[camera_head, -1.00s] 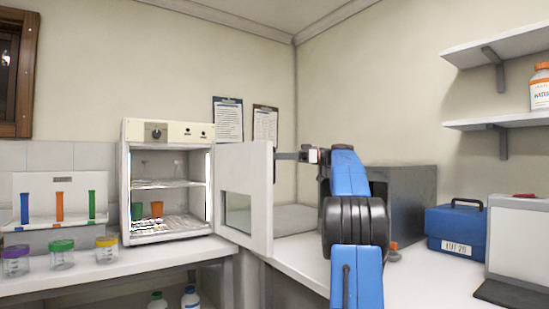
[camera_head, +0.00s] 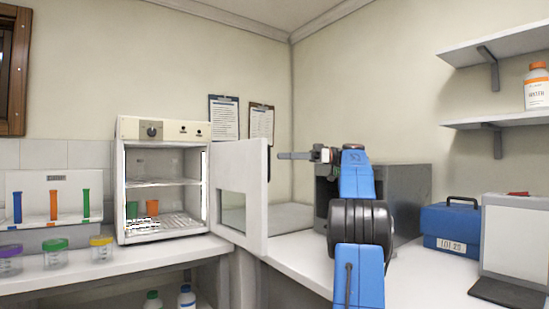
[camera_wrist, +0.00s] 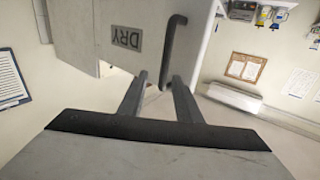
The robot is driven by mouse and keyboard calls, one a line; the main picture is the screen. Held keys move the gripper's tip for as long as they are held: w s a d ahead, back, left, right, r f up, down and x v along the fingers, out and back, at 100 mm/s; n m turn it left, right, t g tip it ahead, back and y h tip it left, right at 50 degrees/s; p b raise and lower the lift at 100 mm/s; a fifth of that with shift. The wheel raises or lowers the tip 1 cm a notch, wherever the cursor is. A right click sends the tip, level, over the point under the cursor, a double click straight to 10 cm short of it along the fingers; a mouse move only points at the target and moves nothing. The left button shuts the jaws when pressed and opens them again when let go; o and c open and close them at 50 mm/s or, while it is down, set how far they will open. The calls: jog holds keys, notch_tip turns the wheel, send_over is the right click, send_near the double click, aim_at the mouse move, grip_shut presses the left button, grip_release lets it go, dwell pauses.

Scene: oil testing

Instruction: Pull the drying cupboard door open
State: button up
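The drying cupboard (camera_head: 163,128) stands on the left counter with its white door (camera_head: 243,165) swung wide open toward me. The door's outer face shows in the wrist view (camera_wrist: 90,25) with a DRY label and a dark bar handle (camera_wrist: 174,45). My gripper (camera_head: 281,156) is just right of the door's free edge, with a small gap between them. In the wrist view my gripper (camera_wrist: 160,75) has its two fingers apart, and the handle's lower end appears between or just beyond their tips. It does not look clamped.
Inside the cupboard are wire shelves with a green and an orange beaker (camera_head: 152,207). A grey box (camera_head: 405,195) stands behind my arm. A blue case (camera_head: 452,228) is on the right counter. Lidded jars (camera_head: 56,254) and a tube rack (camera_head: 50,238) stand left.

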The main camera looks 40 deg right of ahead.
jog(key=shift+v, duration=2.9)
